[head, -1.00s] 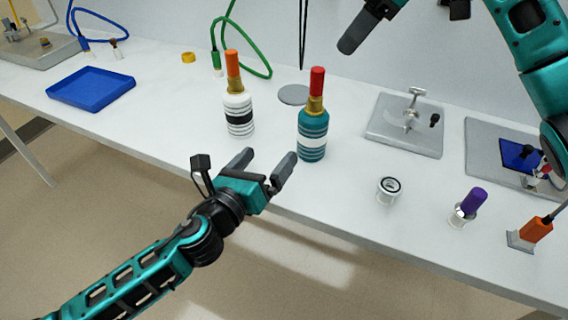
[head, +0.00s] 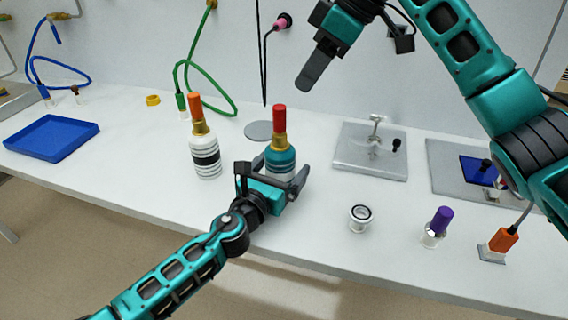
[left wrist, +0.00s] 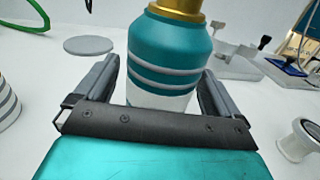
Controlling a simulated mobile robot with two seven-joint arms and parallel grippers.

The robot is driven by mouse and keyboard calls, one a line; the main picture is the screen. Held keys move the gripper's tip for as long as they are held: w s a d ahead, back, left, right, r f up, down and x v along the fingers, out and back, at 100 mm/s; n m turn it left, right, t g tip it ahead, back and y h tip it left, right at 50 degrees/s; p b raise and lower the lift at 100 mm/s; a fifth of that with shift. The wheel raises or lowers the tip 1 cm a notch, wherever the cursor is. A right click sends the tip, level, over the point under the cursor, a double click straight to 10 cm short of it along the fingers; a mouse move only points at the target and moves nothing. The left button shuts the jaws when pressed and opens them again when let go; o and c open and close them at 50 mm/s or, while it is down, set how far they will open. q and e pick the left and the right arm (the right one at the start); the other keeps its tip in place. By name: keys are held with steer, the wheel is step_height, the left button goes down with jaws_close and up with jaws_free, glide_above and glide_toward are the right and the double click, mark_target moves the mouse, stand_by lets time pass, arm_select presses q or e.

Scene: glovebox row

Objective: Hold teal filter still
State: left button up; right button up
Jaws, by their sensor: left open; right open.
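The teal filter (head: 280,157) is a teal bottle-shaped canister with pale bands, a gold neck and a red top, standing upright on the bench. In the left wrist view the teal filter (left wrist: 170,48) stands between the two fingers, with visible gaps on both sides. My left gripper (head: 283,170) is open around its lower body, which it partly hides in the head view; it also shows in the left wrist view (left wrist: 158,88). My right gripper (head: 312,72) is high above the bench, behind and right of the filter, and holds nothing that I can see.
A white banded filter with an orange top (head: 205,150) stands close on the left. A grey disc (head: 259,130) lies behind. A metal clamp plate (head: 365,160), a white ring fitting (head: 360,218) and a purple-capped vial (head: 437,225) are to the right. A blue tray (head: 52,138) is far left.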

arm_select(q)
steer(key=shift+x, duration=0.9)
steer(key=shift+c, duration=0.5)
steer(key=c, duration=1.1)
